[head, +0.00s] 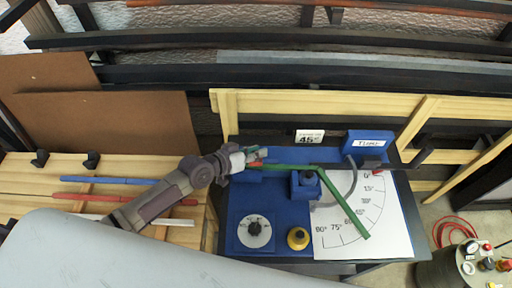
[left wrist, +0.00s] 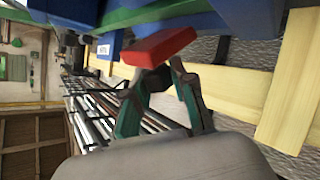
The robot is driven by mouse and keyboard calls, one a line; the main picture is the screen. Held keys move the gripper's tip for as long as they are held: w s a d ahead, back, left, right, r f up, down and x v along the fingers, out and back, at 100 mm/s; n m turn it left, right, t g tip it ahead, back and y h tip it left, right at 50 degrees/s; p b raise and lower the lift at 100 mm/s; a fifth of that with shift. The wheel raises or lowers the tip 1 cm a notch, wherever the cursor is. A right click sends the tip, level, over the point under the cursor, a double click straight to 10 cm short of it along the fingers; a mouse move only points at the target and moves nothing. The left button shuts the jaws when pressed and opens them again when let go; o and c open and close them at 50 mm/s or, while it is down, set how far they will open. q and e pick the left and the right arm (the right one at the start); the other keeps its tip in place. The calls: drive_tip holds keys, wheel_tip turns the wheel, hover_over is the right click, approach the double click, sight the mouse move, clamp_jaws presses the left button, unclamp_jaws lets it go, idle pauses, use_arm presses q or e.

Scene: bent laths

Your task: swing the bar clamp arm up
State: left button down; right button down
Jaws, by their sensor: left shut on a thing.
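My left gripper (head: 256,155) is at the left end of the blue bending bench (head: 284,215). It is shut on a small red handle, which I take to be the bar clamp arm's grip. In the left wrist view the red handle (left wrist: 158,47) shows at the tips of the gripper fingers (left wrist: 160,76). The rest of the clamp arm is hard to make out. A green lath (head: 345,209) runs from beside the gripper to the blue block (head: 305,187), then slants down right across the angle sheet (head: 385,228). My right gripper is not in view.
A white dial (head: 255,231) and a yellow knob (head: 298,238) are at the bench front. A "45" card (head: 310,136) and a labelled blue block (head: 368,143) stand behind. Blue (head: 110,181) and red laths lie on the wooden table at left. A drum (head: 460,265) stands at right.

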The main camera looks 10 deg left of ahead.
use_arm(q)
drive_tip(key=shift+w+a+r+n+g+p, duration=0.1)
drive_tip(key=shift+w+n+g+p, duration=0.1)
drive_tip(key=shift+w+n+g, duration=0.25)
drive_tip(key=shift+w+a+r+n+g+p, duration=0.1)
drive_tip(key=shift+w+n+g+p, duration=0.15)
drive_tip(key=shift+g, duration=0.4)
drive_tip(key=shift+w+a+f+n+g+h+b, duration=0.15)
drive_tip(key=shift+w+f+n+g+b, duration=0.15)
drive_tip(key=shift+w+n+g+b, duration=0.65)
drive_tip(key=shift+w+f+n+g+h+b, duration=0.1)
drive_tip(key=shift+f+n+g+b, duration=0.25)
drive_tip(key=shift+g, duration=1.15)
drive_tip(key=shift+w+a+f+n+g+h+b, duration=0.2)
drive_tip(key=shift+w+n+g+b, duration=0.25)
drive_tip(key=shift+n+g, duration=0.6)
drive_tip(key=shift+d+m+g, duration=0.1)
drive_tip(key=shift+m+g, duration=0.15)
drive_tip(key=shift+g, duration=0.05)
drive_tip(key=c, duration=0.9)
unclamp_jaws()
drive_tip(key=shift+f, duration=0.1)
drive_tip(key=shift+c, duration=0.2)
